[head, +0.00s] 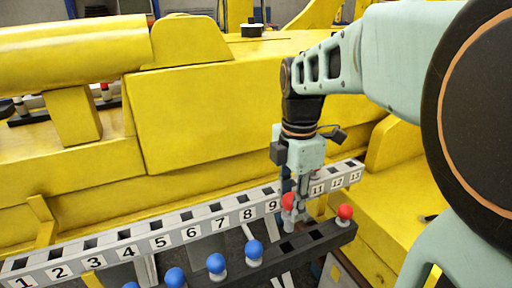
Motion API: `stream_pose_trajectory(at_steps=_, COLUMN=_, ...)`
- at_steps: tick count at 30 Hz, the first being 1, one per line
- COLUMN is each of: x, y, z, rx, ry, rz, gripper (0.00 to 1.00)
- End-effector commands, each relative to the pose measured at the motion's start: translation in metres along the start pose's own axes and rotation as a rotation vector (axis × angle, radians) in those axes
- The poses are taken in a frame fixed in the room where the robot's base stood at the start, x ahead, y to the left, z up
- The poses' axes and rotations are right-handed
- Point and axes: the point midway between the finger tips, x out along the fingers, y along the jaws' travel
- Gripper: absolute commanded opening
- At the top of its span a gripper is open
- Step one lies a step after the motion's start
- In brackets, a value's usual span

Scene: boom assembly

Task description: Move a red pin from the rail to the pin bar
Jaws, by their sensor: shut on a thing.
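A red pin (289,202), round-headed with a pale stem, is between the fingers of my gripper (291,196), which points down and is shut on it. The pin is at the dark bar (310,239), with its stem over or in that bar; I cannot tell if it is seated. A second red pin (344,212) stands in the dark bar's right end. Behind runs a pale bar (205,226) with dark slots and number labels; my gripper hides the label after 9. The views do not settle which bar is called the rail.
Several blue-headed pins (254,250) stand in the dark bar to the left of my gripper. A large yellow boom structure (220,100) rises close behind the bars. More pins (105,91) stand on another dark bar at the far left.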

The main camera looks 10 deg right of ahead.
Motion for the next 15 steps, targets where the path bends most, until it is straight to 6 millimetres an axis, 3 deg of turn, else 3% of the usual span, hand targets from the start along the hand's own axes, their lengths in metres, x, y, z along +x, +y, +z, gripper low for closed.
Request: stream_pose_trajectory(at_steps=15, x=0.045, y=0.000, z=0.000, rx=0.000, ry=0.000, rz=0.000, gripper=0.00)
